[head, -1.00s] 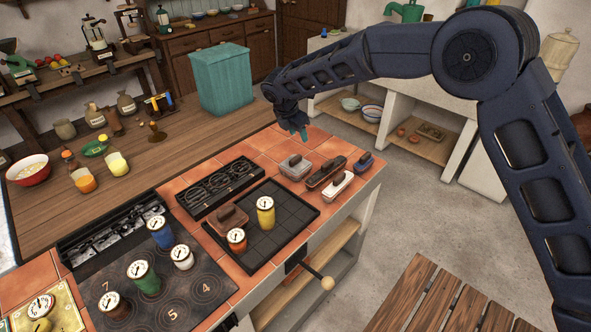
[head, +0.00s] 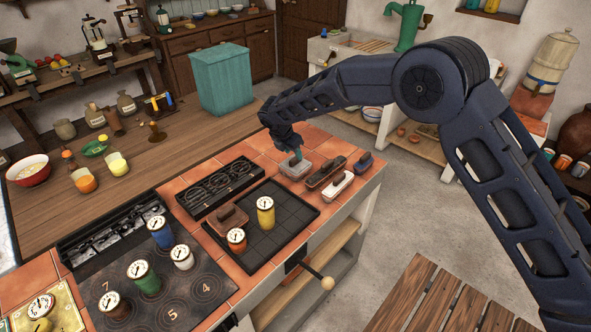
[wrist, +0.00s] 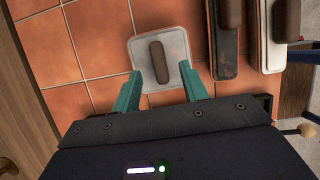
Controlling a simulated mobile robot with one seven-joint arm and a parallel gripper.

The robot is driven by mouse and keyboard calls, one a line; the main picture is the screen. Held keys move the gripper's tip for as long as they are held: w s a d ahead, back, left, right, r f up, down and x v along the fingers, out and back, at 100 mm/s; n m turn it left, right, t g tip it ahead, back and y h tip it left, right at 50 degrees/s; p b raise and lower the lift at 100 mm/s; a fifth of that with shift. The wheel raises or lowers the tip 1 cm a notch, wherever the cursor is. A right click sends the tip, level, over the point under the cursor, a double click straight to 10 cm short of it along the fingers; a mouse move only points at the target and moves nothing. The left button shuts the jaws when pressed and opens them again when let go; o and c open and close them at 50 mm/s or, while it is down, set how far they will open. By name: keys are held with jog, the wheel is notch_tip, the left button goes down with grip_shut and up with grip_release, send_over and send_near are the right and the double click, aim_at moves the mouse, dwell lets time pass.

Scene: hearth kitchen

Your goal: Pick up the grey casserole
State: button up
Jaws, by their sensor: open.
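The grey casserole (head: 292,171) sits on the terracotta tiles near the far end of the counter. In the wrist view it is a light grey, rounded-square piece (wrist: 178,44) with a brown bar handle on top. My gripper (head: 297,156) is right above it, pointing down. In the wrist view my gripper's (wrist: 160,68) two teal fingers are open, with the brown handle between their tips. Nothing is held. I cannot tell whether the tips touch the casserole.
A long brown piece (head: 325,174), a white one (head: 341,185) and a blue one (head: 364,163) stand close to its right. A black tray (head: 283,238) with jars is in front, and a black rack (head: 219,188) is to the left. Bare tiles lie left of the casserole.

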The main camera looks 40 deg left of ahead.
aim_at(295, 157)
jog(key=x, duration=0.3)
jog(key=shift+w+f, duration=0.1)
jog(key=shift+f, duration=0.05)
grip_shut()
dwell(1.2)
